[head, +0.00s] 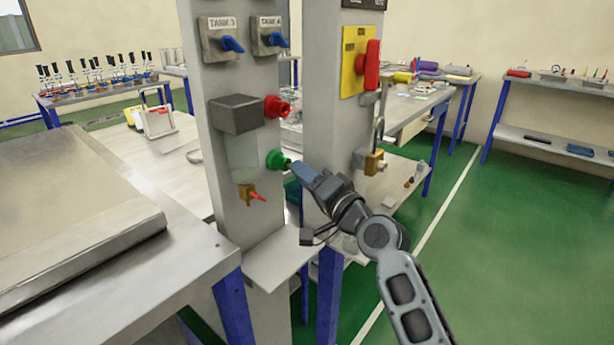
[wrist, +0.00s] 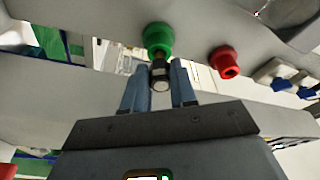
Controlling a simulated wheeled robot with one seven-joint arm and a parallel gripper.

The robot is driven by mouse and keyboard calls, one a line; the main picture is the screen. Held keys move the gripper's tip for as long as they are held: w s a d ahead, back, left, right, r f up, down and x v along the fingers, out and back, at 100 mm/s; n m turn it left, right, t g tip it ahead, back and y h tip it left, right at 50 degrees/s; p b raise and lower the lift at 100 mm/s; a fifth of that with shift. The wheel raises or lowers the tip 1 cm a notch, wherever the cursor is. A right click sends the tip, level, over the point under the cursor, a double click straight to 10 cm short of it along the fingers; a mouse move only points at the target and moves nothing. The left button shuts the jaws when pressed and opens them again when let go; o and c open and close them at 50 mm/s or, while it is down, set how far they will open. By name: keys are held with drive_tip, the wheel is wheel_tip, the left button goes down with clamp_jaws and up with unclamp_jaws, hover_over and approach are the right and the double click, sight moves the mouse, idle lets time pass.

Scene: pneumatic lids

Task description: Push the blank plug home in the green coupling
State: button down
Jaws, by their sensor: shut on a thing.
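The green coupling (head: 274,160) sticks out of the right side of the grey post, low down. It also shows near the top of the wrist view (wrist: 158,38). The blank plug (wrist: 160,76), a short dark and metallic cylinder, is between the blue-grey fingers of my gripper (wrist: 158,92). My gripper is shut on it. The plug's far end meets the mouth of the green coupling in the picture; I cannot tell how deep it sits. In the head view my gripper (head: 292,168) points left at the coupling and mostly hides the plug.
A red coupling (head: 276,107) is above the green one on the same post. A filter bowl with a brass fitting (head: 246,190) hangs below left. A second post with a yellow plate and red handle (head: 371,65) and a padlock (head: 372,160) stands close right. A shelf (head: 285,262) lies below.

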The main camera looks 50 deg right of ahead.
drive_tip(key=shift+x, duration=0.9)
drive_tip(key=c, duration=0.8)
unclamp_jaws()
drive_tip(key=shift+a+f, duration=0.1)
drive_tip(key=shift+a, duration=0.15)
drive_tip(key=shift+b+v, duration=0.75)
drive_tip(key=shift+v, duration=2.7)
drive_tip(key=shift+b+v, duration=1.05)
drive_tip(key=shift+v, duration=2.85)
drive_tip(key=shift+d, duration=0.1)
